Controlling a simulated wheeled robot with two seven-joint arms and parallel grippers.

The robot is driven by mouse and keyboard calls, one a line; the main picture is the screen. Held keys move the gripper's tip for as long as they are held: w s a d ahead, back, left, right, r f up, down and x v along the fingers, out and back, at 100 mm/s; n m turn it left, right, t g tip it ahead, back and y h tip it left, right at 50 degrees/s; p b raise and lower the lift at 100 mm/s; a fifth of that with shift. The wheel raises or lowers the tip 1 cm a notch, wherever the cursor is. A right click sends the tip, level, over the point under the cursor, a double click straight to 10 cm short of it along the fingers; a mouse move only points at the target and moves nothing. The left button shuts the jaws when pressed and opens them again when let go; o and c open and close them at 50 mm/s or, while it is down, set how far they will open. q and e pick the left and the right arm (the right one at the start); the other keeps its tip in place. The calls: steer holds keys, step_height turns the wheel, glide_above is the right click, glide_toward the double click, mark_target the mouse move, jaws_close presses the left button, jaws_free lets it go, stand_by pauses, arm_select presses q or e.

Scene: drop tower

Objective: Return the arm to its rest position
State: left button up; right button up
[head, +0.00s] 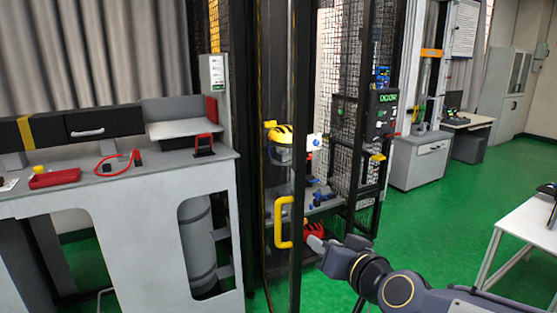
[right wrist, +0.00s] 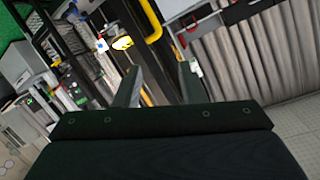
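My right arm comes in from the lower right in the head view, with its right gripper (head: 316,243) just to the right of the yellow handle (head: 281,222) on the drop tower's door. In the right wrist view the two fingers (right wrist: 160,84) stand apart with nothing between them. The yellow handle (right wrist: 152,20) shows beyond the fingertips there, and I see no contact with it. My left arm and gripper are not in view.
The mesh-walled drop tower (head: 355,110) holds a yellow helmet (head: 280,134). A grey bench (head: 120,185) stands at left, with a red clamp-like item (head: 204,145). A white table (head: 525,228) is at the right edge. Green floor (head: 430,220) lies open between tower and table.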

steer(key=s+d+f+g, duration=0.2)
steer(key=s+f, duration=0.3)
steer(key=s, duration=0.3)
steer(key=s+d+f+m+g+h, duration=0.1)
steer(key=s+d+f+g, duration=0.2)
steer(key=s, duration=0.6)
steer(key=s+d+f+g+h, duration=0.1)
steer(key=s+d+f+g, duration=0.2)
steer(key=s+d+f, duration=0.3)
steer(key=s+f, duration=0.1)
steer(key=s, duration=0.2)
